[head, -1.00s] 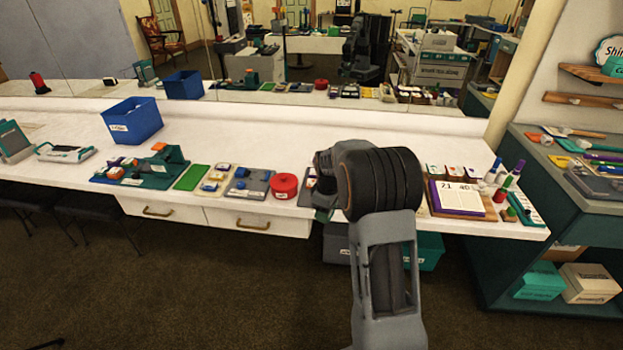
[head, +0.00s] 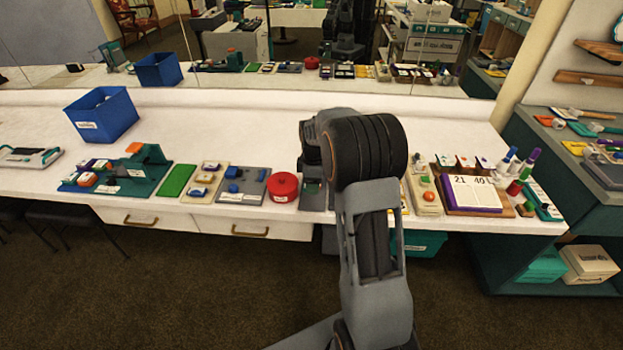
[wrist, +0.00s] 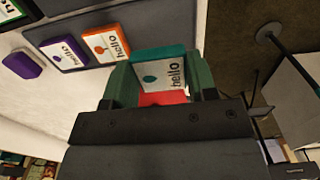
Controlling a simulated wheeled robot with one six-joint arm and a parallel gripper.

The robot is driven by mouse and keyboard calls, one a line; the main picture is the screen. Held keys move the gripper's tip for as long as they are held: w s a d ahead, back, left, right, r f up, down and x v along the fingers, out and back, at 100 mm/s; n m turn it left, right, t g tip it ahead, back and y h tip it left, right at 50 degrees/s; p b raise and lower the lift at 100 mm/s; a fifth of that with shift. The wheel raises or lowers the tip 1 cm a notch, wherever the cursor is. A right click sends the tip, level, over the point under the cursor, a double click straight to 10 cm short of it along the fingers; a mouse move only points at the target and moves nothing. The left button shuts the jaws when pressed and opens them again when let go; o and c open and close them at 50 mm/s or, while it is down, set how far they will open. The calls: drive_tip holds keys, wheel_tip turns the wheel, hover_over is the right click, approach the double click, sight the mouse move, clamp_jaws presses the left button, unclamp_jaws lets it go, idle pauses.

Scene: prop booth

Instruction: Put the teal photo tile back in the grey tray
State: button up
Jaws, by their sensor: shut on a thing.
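In the wrist view, the teal photo tile (wrist: 163,70) has a teal edge and a white face with a teal mark and "hello". My gripper (wrist: 162,82) is shut on it, with one green finger at each side. The grey tray (wrist: 68,20) is at the upper left of the wrist view, apart from the held tile. A purple-edged tile (wrist: 63,52) and an orange-edged tile (wrist: 105,45) lie in it. In the head view my arm hides the held tile and most of my gripper.
In the head view, a red round tin (head: 284,187) and a blue-block tray (head: 243,186) stand left of my arm. A scorebook-like stand (head: 472,194) and several bottles are right of it. A blue bin (head: 102,114) stands further left.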

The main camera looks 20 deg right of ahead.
sight(314, 200)
drive_tip(key=shift+d+f+b, duration=0.2)
drive_tip(key=shift+f+b, duration=0.4)
drive_tip(key=shift+f, duration=0.3)
drive_tip(key=shift+f+b, duration=1.3)
drive_tip(key=shift+f, duration=0.6)
drive_tip(key=o, duration=1)
drive_tip(key=shift+r, duration=0.1)
wheel_tip(314, 200, up, 14)
drive_tip(key=shift+f+p, duration=0.15)
drive_tip(key=shift+p, duration=0.5)
drive_tip(key=shift+m, duration=0.3)
